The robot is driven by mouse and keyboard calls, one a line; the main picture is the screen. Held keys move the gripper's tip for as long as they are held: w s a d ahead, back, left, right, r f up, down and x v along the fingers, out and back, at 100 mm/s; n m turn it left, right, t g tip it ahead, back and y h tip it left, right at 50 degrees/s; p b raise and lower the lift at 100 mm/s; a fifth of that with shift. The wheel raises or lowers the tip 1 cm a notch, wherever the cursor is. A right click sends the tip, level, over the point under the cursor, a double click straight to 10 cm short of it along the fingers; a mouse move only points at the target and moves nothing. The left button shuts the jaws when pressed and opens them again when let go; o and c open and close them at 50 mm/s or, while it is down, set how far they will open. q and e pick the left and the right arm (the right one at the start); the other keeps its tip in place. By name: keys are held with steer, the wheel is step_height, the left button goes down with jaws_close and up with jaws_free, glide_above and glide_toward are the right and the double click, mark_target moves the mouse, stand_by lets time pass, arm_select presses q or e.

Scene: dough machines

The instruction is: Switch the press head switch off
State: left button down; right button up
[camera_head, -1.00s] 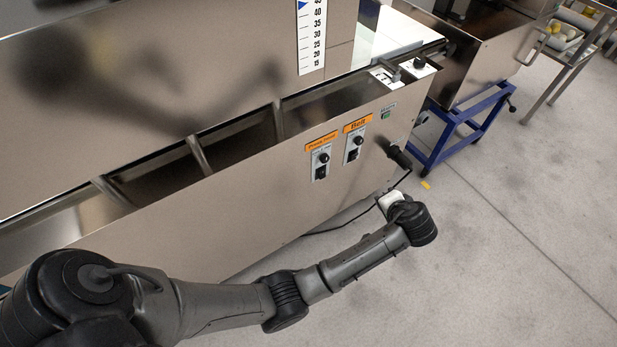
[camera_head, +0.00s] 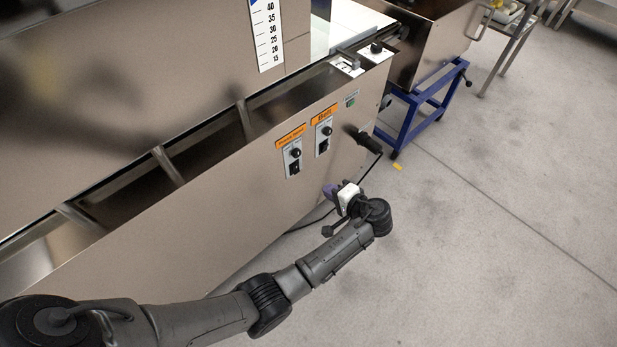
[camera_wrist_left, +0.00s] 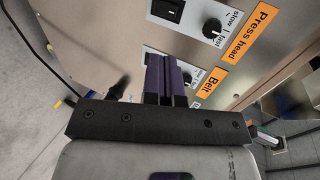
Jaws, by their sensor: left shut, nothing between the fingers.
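The press head switch (camera_head: 295,168) is a black rocker under a knob on a small light plate, below the orange "Press head" label (camera_head: 290,136), on the machine's front panel. In the left wrist view the switch (camera_wrist_left: 168,9) is at the top edge, partly cut off, beside the press head knob (camera_wrist_left: 212,28). I cannot tell its rocker position. My left gripper (camera_head: 329,191) is below and right of the switch in the head view, apart from the panel. Its purple fingers (camera_wrist_left: 165,77) are shut and empty, covering part of the belt controls. My right gripper is not in view.
The belt switch (camera_head: 323,147) and its knob sit just right of the press head controls. A black handle (camera_head: 365,140) sticks out of the panel farther right, with a cable hanging down. A blue wheeled frame (camera_head: 425,105) stands beyond.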

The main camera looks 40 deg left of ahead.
mark_target(297, 171)
arm_select(q)
steer(key=b+x, duration=0.7)
steer(key=x, duration=0.5)
steer(key=shift+f, duration=0.15)
steer(key=shift+b+x, duration=0.45)
steer(key=shift+x, duration=0.4)
